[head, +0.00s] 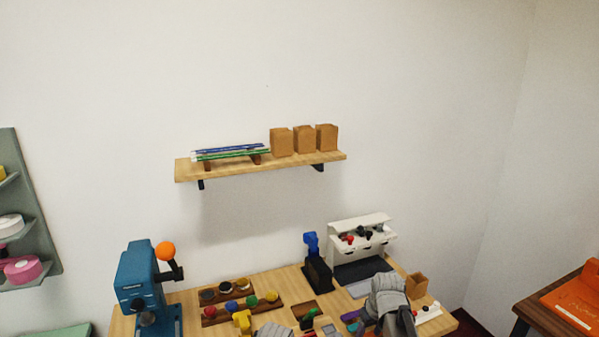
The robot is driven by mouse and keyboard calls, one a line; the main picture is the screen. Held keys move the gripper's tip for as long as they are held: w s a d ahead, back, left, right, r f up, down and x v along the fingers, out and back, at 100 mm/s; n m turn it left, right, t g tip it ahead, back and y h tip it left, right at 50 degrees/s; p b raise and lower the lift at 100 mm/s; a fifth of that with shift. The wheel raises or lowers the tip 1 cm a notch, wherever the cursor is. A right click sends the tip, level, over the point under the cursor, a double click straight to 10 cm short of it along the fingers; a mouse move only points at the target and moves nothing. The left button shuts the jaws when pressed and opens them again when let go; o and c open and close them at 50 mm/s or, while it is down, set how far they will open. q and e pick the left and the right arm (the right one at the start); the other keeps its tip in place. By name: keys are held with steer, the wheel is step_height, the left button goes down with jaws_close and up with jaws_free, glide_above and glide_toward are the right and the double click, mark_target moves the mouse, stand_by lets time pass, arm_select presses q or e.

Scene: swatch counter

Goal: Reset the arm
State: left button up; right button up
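A grey part of my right arm (388,298) stands over the right side of the wooden counter, near the white dispenser. Its lower end is cut off by the bottom edge of the head view, and I cannot make out whether its fingers are open or shut. A rounded grey piece (273,330), which looks like part of my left arm, just shows at the bottom edge. My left gripper's fingers are not in view. Nothing is seen held.
The wooden counter (285,278) holds a blue press (140,280) with an orange knob, a rack of coloured knobs (240,307), a dark blue-topped tool (315,262) and a white dispenser (360,238). A wall shelf (220,170) hangs above. An orange item (575,305) lies on a right-hand table.

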steer(key=s+a+m+g, duration=0.1)
steer(key=s+a, duration=0.2)
steer(key=s, duration=0.4)
steer(key=s+a+m+g, duration=0.1)
steer(key=s+a+m, duration=0.1)
steer(key=s, duration=0.6)
steer(key=s+a+n+g+h, duration=0.1)
steer(key=s+a+n, duration=0.2)
steer(key=a, duration=0.6)
steer(key=shift+s+a+f+n+h, duration=0.25)
steer(key=shift+s+a+n+h, duration=0.15)
steer(key=shift+s, duration=0.2)
